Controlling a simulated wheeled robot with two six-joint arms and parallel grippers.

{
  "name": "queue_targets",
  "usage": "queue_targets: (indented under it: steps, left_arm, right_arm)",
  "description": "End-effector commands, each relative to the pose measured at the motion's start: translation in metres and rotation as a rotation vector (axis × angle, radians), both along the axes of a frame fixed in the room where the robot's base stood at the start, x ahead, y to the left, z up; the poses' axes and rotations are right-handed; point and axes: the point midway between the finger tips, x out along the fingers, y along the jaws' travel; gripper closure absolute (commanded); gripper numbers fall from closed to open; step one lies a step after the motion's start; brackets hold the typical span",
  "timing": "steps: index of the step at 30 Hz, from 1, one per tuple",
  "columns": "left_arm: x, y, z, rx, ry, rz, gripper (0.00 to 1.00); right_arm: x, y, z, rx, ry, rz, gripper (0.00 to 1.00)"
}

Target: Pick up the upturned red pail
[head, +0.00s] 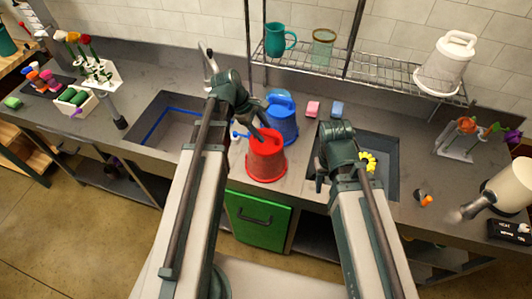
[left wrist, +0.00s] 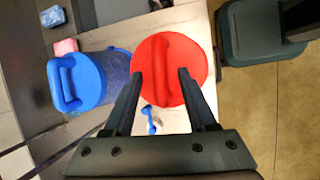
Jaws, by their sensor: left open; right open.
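The upturned red pail (head: 266,165) stands on the counter between the two sinks. In the left wrist view, its round top (left wrist: 195,55) shows a raised bar across the middle. My left gripper (head: 257,133) is open just above the pail. In the left wrist view its fingertips (left wrist: 160,74) appear on either side of the bar; I cannot tell how far above it they are. My right gripper (head: 321,178) is open and empty, over the left edge of the right sink, apart from the pail.
A blue pail (head: 283,125) stands close behind the red pail. A small blue object (left wrist: 151,119) lies beside the red pail. A pink block (head: 313,108) and a blue block (head: 337,109) lie further back. A yellow flower-shaped thing (head: 368,161) is at the right sink (head: 385,185).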

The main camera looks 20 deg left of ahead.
Motion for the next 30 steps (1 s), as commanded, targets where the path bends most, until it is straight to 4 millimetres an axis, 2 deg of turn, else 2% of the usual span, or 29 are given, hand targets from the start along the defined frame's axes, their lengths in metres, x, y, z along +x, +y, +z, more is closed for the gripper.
queue_targets:
  steps: [1, 3, 12, 21, 30]
  left_arm:
    - [0.0012, -0.0034, -0.0131, 0.000, 0.000, -0.001, 0.43]
    - [0.0022, -0.0063, -0.0184, 0.000, 0.000, -0.001, 0.43]
    - [0.0027, -0.0080, -0.0178, 0.000, 0.000, 0.000, 0.45]
    - [0.0026, -0.0079, -0.0177, 0.000, 0.000, 0.000, 0.99]
    - [0.0027, -0.0078, -0.0178, 0.000, 0.000, 0.000, 1.00]
  right_arm:
    - [0.0000, 0.0000, -0.0131, 0.000, 0.000, 0.002, 0.50]
    - [0.0000, 0.0000, -0.0183, -0.001, 0.000, 0.003, 0.50]
    - [0.0000, -0.0001, -0.0177, -0.001, 0.000, 0.005, 0.50]
    - [0.0000, -0.0001, -0.0178, -0.001, 0.000, 0.004, 0.50]
    - [0.0000, -0.0001, -0.0178, -0.001, 0.000, 0.004, 0.50]
